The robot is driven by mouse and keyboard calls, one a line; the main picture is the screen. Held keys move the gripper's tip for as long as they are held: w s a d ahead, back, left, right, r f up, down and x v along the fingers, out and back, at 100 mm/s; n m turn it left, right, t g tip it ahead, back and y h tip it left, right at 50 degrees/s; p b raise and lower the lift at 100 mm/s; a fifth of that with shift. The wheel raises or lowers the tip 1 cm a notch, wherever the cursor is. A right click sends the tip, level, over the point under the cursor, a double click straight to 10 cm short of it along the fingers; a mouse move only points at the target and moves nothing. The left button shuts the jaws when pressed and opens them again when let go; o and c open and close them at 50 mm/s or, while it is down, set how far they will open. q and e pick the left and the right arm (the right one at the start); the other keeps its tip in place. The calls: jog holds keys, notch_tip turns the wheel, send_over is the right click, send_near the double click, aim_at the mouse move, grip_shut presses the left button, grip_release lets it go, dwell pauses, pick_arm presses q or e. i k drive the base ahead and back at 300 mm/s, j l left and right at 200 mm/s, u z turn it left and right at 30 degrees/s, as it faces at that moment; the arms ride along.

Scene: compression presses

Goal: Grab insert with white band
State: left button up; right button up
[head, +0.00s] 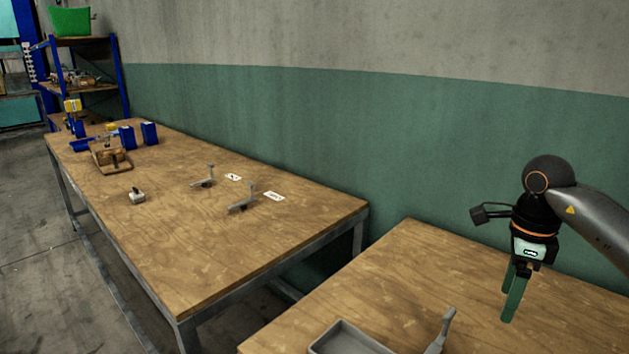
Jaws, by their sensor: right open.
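No insert with a white band can be made out for certain. A small pale block with a dark top (137,195) sits on the far table, near its left edge; I cannot tell whether it is an insert. A wooden tray (97,163) holding small brown items stands farther back on that table; its contents are too small to tell apart. My right gripper (511,296) points down over the near table at the right, open and empty, with green fingers. It is far from the block and the tray. My left gripper is not in view.
Two grey press-like holders (204,181) (243,204) stand on the far table (215,255) beside white labels (274,196). A gap separates the tables.

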aim_at(136, 197)
jog(key=u, duration=1.05)
